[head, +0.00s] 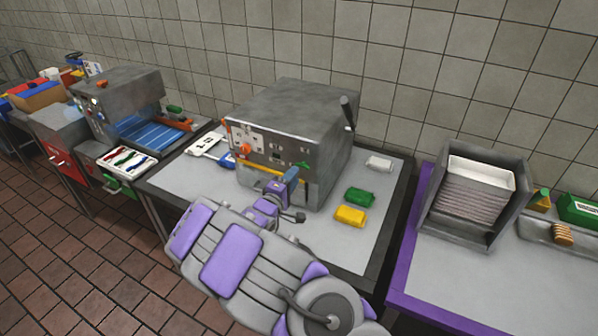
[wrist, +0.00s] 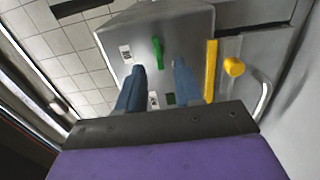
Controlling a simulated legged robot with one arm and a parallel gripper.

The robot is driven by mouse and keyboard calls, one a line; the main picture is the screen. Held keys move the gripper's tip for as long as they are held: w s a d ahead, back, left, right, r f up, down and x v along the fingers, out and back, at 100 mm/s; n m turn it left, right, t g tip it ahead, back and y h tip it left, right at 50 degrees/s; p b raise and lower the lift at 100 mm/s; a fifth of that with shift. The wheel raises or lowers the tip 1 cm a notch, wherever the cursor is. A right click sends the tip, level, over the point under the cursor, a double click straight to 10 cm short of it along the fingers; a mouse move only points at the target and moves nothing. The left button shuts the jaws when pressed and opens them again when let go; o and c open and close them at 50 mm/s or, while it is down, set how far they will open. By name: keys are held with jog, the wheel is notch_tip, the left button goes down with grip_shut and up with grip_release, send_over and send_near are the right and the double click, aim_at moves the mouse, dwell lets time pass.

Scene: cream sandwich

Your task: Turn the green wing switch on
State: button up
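The green wing switch (head: 303,164) sits on the front panel of the grey metal machine (head: 300,115), near the panel's right side. In the wrist view the green switch (wrist: 157,52) is an elongated wing standing out from the panel, between and just beyond my two blue fingers. My gripper (wrist: 160,68) is open, with a clear gap between the fingertips and nothing held. In the head view my gripper (head: 291,174) is close to the panel, just below and left of the switch. I cannot tell whether a finger touches it.
A yellow bar (wrist: 210,70) and a yellow knob (wrist: 233,66) are right of my fingers in the wrist view. A black-handled lever (head: 347,112) stands at the machine's right side. Green (head: 358,197), yellow (head: 350,216) and white (head: 379,163) packs lie on the table.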

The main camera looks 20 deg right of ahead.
aim_at(303, 166)
jog(key=shift+b+x, duration=0.3)
jog(key=shift+x, duration=2.15)
grip_shut()
